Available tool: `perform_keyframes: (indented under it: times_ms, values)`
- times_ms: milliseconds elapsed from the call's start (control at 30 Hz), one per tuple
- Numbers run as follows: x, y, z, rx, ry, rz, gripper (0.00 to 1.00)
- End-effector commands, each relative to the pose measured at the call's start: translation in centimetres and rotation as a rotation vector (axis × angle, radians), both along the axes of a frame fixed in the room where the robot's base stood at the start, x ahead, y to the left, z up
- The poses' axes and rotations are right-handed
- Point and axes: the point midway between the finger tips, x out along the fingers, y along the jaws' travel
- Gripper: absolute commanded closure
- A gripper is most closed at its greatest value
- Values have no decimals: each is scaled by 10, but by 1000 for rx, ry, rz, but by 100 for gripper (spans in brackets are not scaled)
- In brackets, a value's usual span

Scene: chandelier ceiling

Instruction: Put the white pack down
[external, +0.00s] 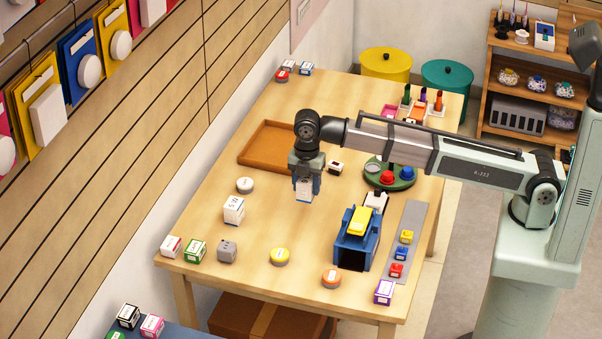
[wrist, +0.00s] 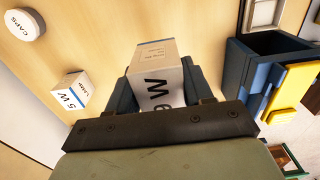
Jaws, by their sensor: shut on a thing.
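My gripper (external: 306,180) is shut on a white pack (external: 304,194), near the middle of the table. In the wrist view the pack (wrist: 160,60) sits between both fingers (wrist: 158,88), with a printed tan-white face and large dark letters. I cannot tell whether its underside touches the table (external: 215,240). A second white pack (external: 234,209) stands on the table to the left; it also shows in the wrist view (wrist: 70,94).
A white round tin (external: 245,185) is left of my gripper. A brown tray (external: 250,158) lies behind it. A blue box with a yellow part (external: 350,255) stands at the right front. Bare table lies between the gripper and the yellow-topped tin (external: 279,256).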

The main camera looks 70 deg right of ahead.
Motion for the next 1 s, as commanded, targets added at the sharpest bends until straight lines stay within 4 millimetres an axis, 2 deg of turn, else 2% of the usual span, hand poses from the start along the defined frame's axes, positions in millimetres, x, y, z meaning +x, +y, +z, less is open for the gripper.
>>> perform_keyframes:
  times_ms: [167, 267, 367, 667, 867, 1000]
  values:
    - [1, -4, 7, 0, -1, -6, 80]
    - [3, -16, 8, 0, 0, -24, 80]
    - [8, -38, 7, 0, 1, -57, 80]
    - [33, -131, 4, -1, 11, -194, 80]
    - [65, -198, 4, -2, 19, -288, 80]
    - [94, -249, 6, -1, 23, -352, 80]
